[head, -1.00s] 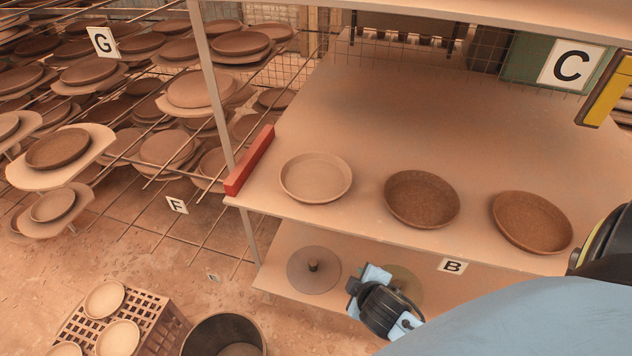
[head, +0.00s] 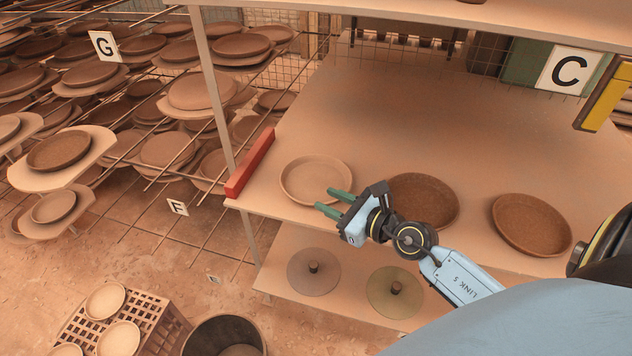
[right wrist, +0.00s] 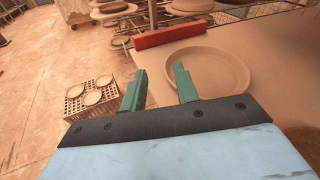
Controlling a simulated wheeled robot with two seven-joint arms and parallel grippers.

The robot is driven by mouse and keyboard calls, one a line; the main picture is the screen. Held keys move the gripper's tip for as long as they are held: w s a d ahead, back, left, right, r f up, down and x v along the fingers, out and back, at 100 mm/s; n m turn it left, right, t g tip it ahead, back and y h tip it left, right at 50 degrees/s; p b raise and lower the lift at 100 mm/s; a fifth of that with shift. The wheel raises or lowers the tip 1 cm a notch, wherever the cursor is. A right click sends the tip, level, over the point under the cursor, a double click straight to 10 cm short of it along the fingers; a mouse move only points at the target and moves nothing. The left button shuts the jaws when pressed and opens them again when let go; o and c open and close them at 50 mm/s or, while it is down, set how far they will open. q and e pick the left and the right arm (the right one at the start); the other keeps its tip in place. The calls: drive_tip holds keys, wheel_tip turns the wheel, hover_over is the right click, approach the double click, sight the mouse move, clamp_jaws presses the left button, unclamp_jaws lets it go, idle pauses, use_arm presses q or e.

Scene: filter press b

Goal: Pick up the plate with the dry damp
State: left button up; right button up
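Three round plates stand in a row on the shelf board (head: 440,110). The left plate (head: 305,176) is pale and light tan. The middle plate (head: 428,190) is darker brown and partly hidden by my right arm. The right plate (head: 531,224) is also darker brown. My right gripper (head: 327,200) is open and empty, its green fingers at the front rim of the pale plate. In the right wrist view the fingers (right wrist: 161,80) point toward the pale plate (right wrist: 215,68); one overlaps its rim. I cannot tell whether they touch it. My left gripper is not in view.
A red bar (head: 250,163) lies along the board's left edge, beside a metal post (head: 217,100). Two knobbed discs (head: 314,272) lie on the lower shelf. Racks of plates stand left. A crate (head: 150,335) and a bucket (head: 222,325) stand on the floor.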

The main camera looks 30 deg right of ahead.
sight(297, 199)
drive_tip(key=f+n+g, duration=0.1)
drive_tip(key=d+f+n+g, duration=0.1)
drive_tip(key=f+n, duration=0.1)
drive_tip(key=shift+w+d+f, duration=0.1)
drive_tip(key=shift+w+f, duration=0.1)
drive_tip(key=shift+f, duration=0.1)
drive_tip(key=b+x, duration=0.1)
drive_tip(key=x, duration=0.5)
drive_tip(key=shift+w+f, duration=0.2)
drive_tip(key=shift+w, duration=0.15)
drive_tip(key=shift+b+x, duration=0.6)
drive_tip(key=shift+x, duration=2.35)
drive_tip(key=shift+d, duration=0.15)
drive_tip(key=shift+c, duration=0.2)
clamp_jaws()
